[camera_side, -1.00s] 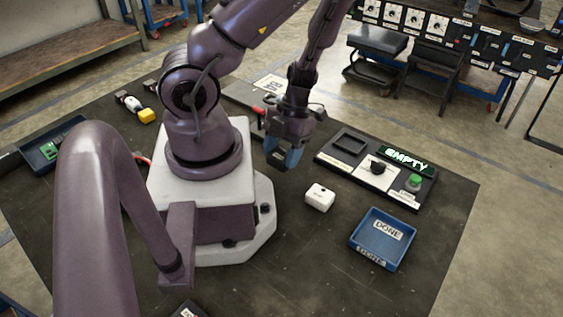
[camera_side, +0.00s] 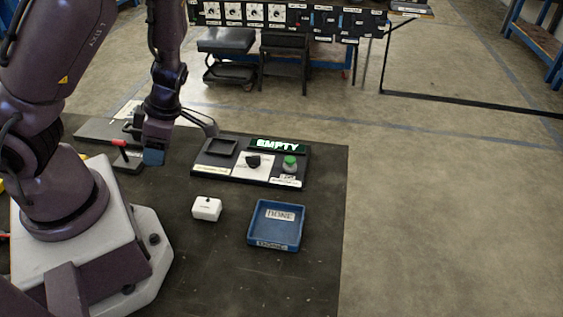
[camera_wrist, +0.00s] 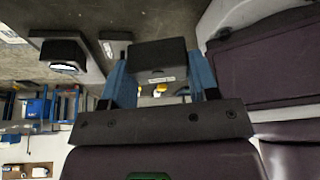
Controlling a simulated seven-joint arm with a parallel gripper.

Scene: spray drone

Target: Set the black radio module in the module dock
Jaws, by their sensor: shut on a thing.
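My gripper (camera_wrist: 161,75) is shut on the black radio module (camera_wrist: 158,56), a dark box with a small white label, held between two blue fingers in the wrist view. In the side view my gripper (camera_side: 154,153) hangs above the dark table, left of the black panel; the module cannot be made out there. The panel carries a square, raised-rim black recess (camera_side: 220,147), which looks like the module dock, and a lit sign reading EMPTY (camera_side: 277,145). The recess looks empty, and my gripper is apart from it.
The panel also has a black knob (camera_side: 253,161) and a green button (camera_side: 290,162). A white block (camera_side: 206,208) and an empty blue DONE tray (camera_side: 277,226) stand in front of it. A red-handled fixture (camera_side: 121,146) is just left of my gripper.

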